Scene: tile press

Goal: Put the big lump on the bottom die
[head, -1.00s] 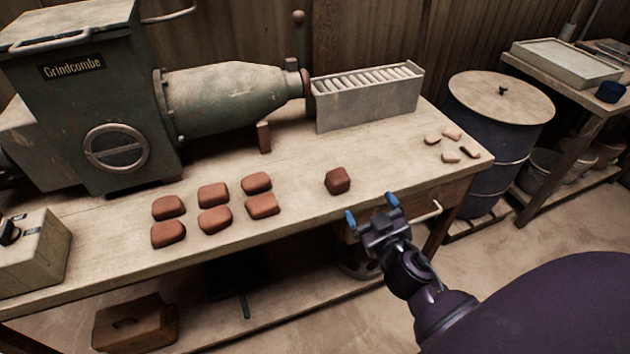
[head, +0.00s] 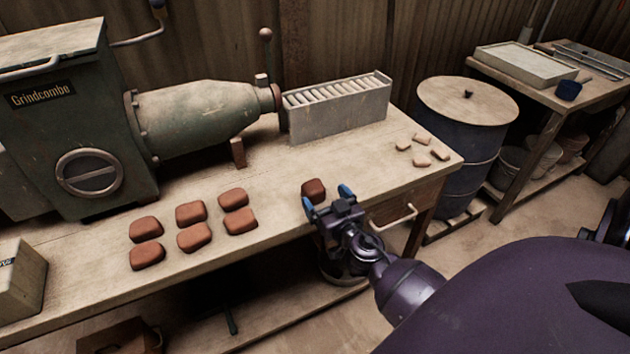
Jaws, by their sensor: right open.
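Several reddish-brown clay lumps lie on the wooden bench. One lump (head: 313,189) stands apart to the right of the group and looks darker and blockier; I take it for the big lump, though its size differs little from the others. My right gripper (head: 326,197) is open, with its blue fingertips at the bench's front edge, close to this lump. The left fingertip overlaps the lump's lower edge in the picture; I cannot tell whether they touch. My left gripper is not in view. I cannot make out a bottom die in this view.
A green Grindcombe machine (head: 60,130) with a tapered barrel fills the back left. A grey slotted box (head: 340,112) stands behind the lone lump. Several small clay pieces (head: 421,162) lie at the bench's right end. A lidded drum (head: 466,100) stands beyond.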

